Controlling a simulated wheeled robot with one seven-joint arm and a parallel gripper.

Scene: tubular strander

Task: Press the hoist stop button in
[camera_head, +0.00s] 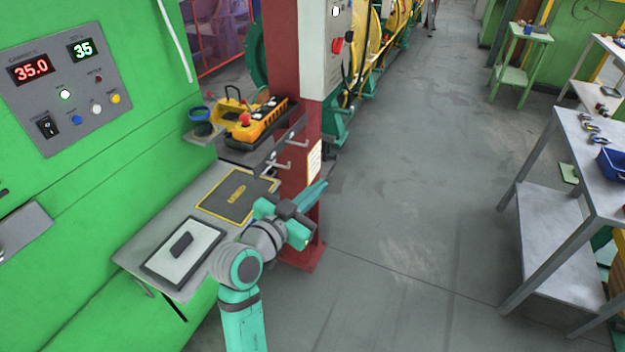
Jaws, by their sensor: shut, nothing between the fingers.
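A yellow hoist remote (259,122) with dark buttons lies on a small grey shelf beside the red column. A red mushroom button (245,118) stands up at its near left end. I cannot tell from here whether it is pressed. My gripper (322,186) is shut and empty, in front of the red column. It is lower and to the right of the remote, apart from it, with the teal fingers pointing up and right.
The red column (304,240) stands close behind my gripper, with hooks (280,165) under the shelf. A grey box with another red button (338,45) hangs above. A side table (150,255) holds a tablet and a dark mat.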

